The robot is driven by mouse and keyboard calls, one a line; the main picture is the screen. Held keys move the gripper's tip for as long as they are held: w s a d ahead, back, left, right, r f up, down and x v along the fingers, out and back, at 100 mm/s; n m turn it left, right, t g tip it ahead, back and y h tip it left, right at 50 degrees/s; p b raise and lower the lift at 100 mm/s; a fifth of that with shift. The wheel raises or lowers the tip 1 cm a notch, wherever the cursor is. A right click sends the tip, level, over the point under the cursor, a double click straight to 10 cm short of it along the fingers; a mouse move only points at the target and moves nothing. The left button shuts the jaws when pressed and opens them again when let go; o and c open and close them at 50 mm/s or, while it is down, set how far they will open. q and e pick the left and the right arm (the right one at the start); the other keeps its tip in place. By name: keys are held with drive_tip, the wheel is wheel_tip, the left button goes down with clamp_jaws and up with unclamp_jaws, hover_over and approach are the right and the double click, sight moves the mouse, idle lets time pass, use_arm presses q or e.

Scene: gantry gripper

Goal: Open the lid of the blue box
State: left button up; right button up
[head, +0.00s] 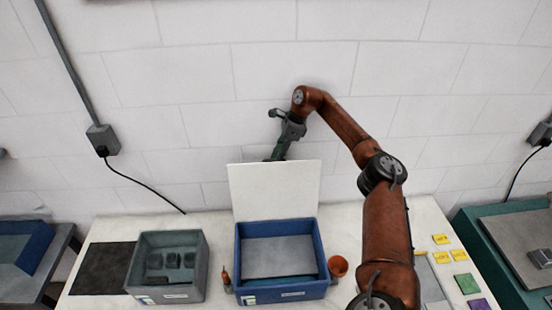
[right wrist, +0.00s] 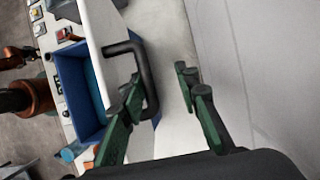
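The blue box (head: 281,290) stands on the white table. Its white lid (head: 274,190) stands up, close to upright, along the box's back edge, and the box's inside shows. My right gripper (head: 278,152) is above and behind the lid's top edge. The blue box (right wrist: 75,85) also shows there, beyond the handle. My left gripper is out of view.
A grey-green bin (head: 170,292) with dark items stands left of the box on the table (head: 215,225). A small orange-brown bottle (head: 226,281) and an orange cup (head: 338,266) flank the box. Yellow blocks (head: 442,257) lie at the right. A white wall (head: 200,80) rises behind.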

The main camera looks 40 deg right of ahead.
drive_tip(key=shift+r, duration=0.1)
drive_tip(key=v, duration=1.2)
